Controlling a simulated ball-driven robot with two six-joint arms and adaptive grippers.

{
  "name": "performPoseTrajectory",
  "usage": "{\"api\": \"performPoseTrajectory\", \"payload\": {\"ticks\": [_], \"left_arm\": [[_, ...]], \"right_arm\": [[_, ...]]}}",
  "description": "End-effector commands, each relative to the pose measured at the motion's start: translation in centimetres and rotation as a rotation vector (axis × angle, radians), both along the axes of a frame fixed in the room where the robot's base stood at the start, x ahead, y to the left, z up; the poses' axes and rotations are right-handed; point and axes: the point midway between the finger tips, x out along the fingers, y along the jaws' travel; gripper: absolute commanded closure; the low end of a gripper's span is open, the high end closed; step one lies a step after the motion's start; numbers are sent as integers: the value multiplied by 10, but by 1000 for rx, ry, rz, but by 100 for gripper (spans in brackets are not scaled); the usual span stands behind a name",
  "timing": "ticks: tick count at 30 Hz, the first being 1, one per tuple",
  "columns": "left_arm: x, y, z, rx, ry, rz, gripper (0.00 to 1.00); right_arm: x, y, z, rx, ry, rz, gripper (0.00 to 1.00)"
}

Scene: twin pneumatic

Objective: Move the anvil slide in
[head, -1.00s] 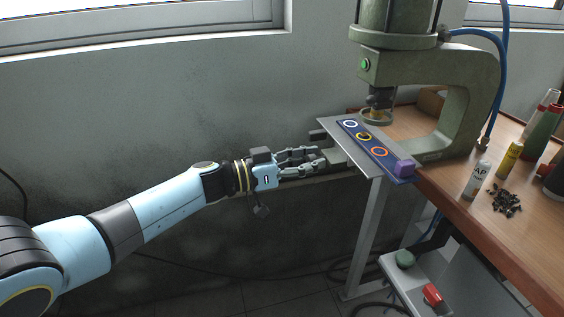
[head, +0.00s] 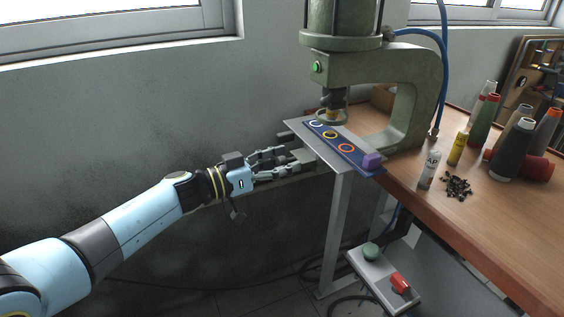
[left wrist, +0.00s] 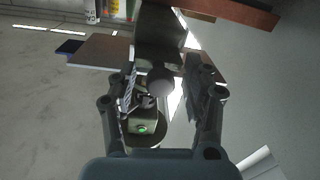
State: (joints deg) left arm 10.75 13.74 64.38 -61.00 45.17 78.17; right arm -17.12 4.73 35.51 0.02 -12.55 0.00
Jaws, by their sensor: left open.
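My left gripper (head: 290,161) is open at the left side of the press, its fingers pointing right. A grey-green slide end (head: 304,157), which looks like the anvil slide, sticks out from under the metal plate between or just beyond the fingertips. In the left wrist view, a round grey knob (left wrist: 160,80) shows between the open fingers (left wrist: 165,88); I cannot tell whether either finger touches it. The green C-frame press (head: 405,95) stands over the plate, its ram above a round seat (head: 331,116). My right gripper is not in view.
Bottles, thread cones and a dark pile (head: 458,186) stand on the wooden bench (head: 480,225). A box with green and red buttons (head: 378,272) sits below.

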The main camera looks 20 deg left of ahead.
Motion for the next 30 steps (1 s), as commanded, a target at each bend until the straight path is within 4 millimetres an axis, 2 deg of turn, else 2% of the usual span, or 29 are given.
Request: {"api": "performPoseTrajectory", "payload": {"ticks": [5,12,18,23,30], "left_arm": [[-15,12,-2,3,2,1,51],[-58,44,-2,5,4,-1,51],[-85,64,-1,2,2,-1,51],[-94,71,0,0,0,-1,51],[-95,72,0,-1,-1,-1,51]], "right_arm": [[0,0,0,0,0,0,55],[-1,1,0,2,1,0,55],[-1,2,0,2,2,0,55],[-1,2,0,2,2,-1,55],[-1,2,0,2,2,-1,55]]}}
